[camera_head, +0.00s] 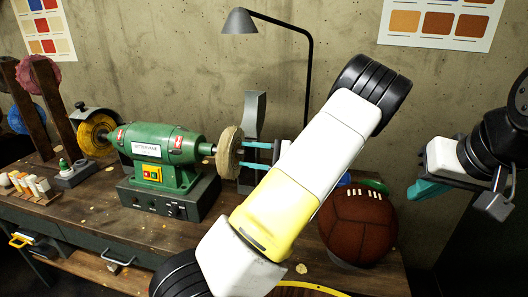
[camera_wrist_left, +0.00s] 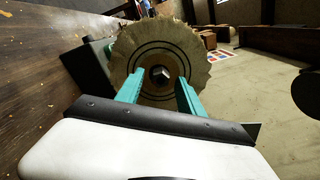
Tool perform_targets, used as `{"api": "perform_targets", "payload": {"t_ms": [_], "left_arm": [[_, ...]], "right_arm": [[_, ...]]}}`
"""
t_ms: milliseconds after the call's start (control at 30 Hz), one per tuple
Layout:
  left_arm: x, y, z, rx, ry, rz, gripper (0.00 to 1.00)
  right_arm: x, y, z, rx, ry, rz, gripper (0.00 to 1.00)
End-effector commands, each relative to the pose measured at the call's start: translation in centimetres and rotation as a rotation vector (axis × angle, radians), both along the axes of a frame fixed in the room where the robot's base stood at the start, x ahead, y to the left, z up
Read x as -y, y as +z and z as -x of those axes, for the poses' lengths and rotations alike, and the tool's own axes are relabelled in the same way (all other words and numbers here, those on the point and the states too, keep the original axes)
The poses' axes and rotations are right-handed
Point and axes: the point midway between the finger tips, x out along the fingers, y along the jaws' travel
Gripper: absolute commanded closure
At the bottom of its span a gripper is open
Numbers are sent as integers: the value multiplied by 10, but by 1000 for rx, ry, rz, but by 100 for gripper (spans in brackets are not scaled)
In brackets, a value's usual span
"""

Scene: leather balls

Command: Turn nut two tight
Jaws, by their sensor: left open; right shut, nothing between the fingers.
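A green bench polisher (camera_head: 165,155) on a grey base carries a pale buffing wheel (camera_head: 229,150) on its right shaft. The wheel also fills the middle of the left wrist view (camera_wrist_left: 160,40). A dark hex nut (camera_wrist_left: 160,74) sits at its centre; the head view does not clearly show it. No label tells whether this is nut two. My left gripper (camera_head: 245,154) is open in front of the wheel's outer face, its teal fingertips (camera_wrist_left: 160,85) on either side of the nut, not visibly gripping it. My right gripper (camera_head: 428,190) is shut and empty at the far right.
A brown leather ball (camera_head: 358,225) rests on the right part of the bench (camera_head: 95,225), beside my left arm. A lamp (camera_head: 240,22) stands behind the polisher. A yellow wheel (camera_head: 97,135) is on the polisher's left side. Small bottles (camera_head: 28,184) stand at the far left.

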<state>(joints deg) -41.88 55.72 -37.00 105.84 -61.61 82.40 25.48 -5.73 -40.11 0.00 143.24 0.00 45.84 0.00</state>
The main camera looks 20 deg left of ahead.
Motion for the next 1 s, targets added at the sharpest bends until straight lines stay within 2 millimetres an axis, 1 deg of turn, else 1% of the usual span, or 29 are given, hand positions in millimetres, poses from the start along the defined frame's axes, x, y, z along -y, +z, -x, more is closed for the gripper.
{"api": "perform_targets", "payload": {"t_ms": [133,400,500,667,900,1000], "left_arm": [[15,0,-2,0,-4,0,55],[60,-1,-5,0,-4,0,55],[71,-1,-5,0,-2,0,55],[78,0,-5,0,-2,1,55],[78,0,-5,-1,0,1,55],[74,0,-2,-2,10,25,55]], "right_arm": [[0,0,0,0,0,0,100],[0,0,0,0,0,0,100],[0,0,0,0,0,0,100],[0,0,0,0,0,0,100],[0,0,0,0,0,0,100],[0,0,0,0,0,0,100]]}}
